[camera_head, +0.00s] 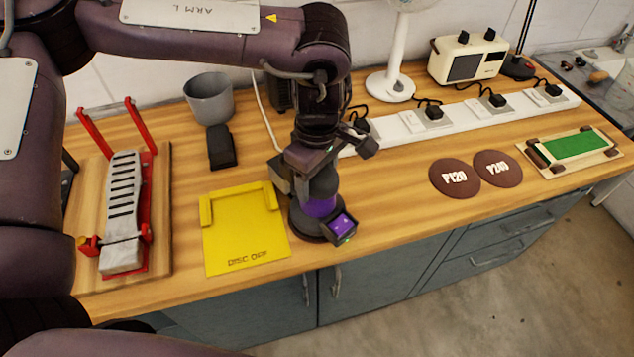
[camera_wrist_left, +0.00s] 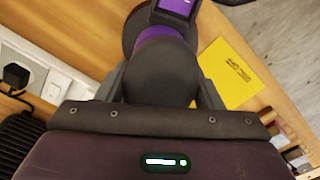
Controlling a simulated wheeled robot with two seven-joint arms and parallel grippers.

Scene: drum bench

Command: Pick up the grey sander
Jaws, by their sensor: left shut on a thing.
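The grey sander (camera_head: 318,187) has a dark rounded body, a purple band, a dark round disc base and a small purple-lit block at its front. It stands upright on the wooden bench just right of the yellow plate; I cannot tell whether its disc is lifted at all. My left gripper (camera_head: 320,160) comes down from above and is shut around the sander's upper body. In the left wrist view the sander (camera_wrist_left: 160,72) sits between the two dark fingers of the gripper (camera_wrist_left: 160,90). The fingers hide part of its sides. My right gripper is not in view.
The yellow "DISC OFF" plate (camera_head: 240,232) lies left of the sander. A red-framed rack (camera_head: 124,200), grey cup (camera_head: 208,98) and black block (camera_head: 221,147) stand farther left. Brown discs (camera_head: 454,178), a white power strip (camera_head: 455,120), a fan (camera_head: 390,84) and a radio (camera_head: 468,58) are right.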

